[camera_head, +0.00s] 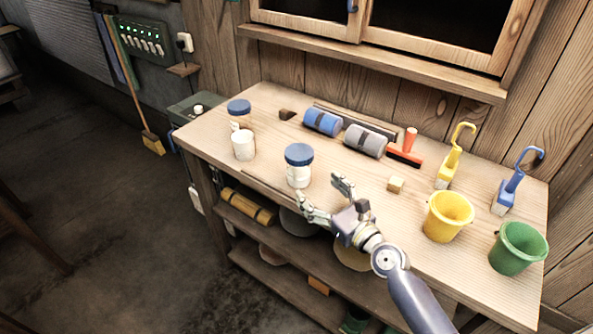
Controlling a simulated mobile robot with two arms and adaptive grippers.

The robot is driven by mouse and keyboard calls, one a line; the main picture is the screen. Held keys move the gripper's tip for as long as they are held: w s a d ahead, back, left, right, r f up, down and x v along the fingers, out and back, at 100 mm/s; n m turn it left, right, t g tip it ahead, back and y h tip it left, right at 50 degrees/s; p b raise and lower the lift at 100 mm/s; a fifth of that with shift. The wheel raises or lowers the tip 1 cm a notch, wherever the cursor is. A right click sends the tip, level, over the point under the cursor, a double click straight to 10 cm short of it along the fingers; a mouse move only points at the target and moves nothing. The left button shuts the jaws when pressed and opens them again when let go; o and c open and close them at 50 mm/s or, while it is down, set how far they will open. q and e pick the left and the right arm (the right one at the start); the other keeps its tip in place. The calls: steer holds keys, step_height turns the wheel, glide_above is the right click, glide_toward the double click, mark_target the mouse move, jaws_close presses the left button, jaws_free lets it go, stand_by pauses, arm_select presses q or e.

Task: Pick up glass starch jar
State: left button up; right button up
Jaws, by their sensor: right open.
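A clear jar with white contents and a blue lid (299,173) stands upright near the front edge of the wooden workbench (400,255); it looks like the glass starch jar. A second blue-lidded jar (239,108) stands farther back left, its body partly hidden behind a white cup (243,145). My right gripper (319,189) comes in from the lower right. Its fingers are spread and empty, just in front and to the right of the nearer jar, apparently apart from it. My left gripper is not in view.
A blue roll (322,121) and a grey roll (365,141) lie behind the nearer jar. A small wooden block (395,185), a yellow bucket (448,216) and a green bucket (518,247) stand to the right. The bench top between jar and block is clear.

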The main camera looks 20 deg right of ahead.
mark_target(299, 163)
steer(key=shift+w+d+r+m, duration=0.25)
steer(key=shift+d+m, duration=0.05)
steer(key=shift+m, duration=0.2)
steer(key=shift+w+r, duration=0.1)
steer(key=shift+w, duration=0.2)
steer(key=x, duration=1)
steer(key=shift+w, duration=0.1)
steer(key=shift+d, duration=0.1)
steer(key=c, duration=1.3)
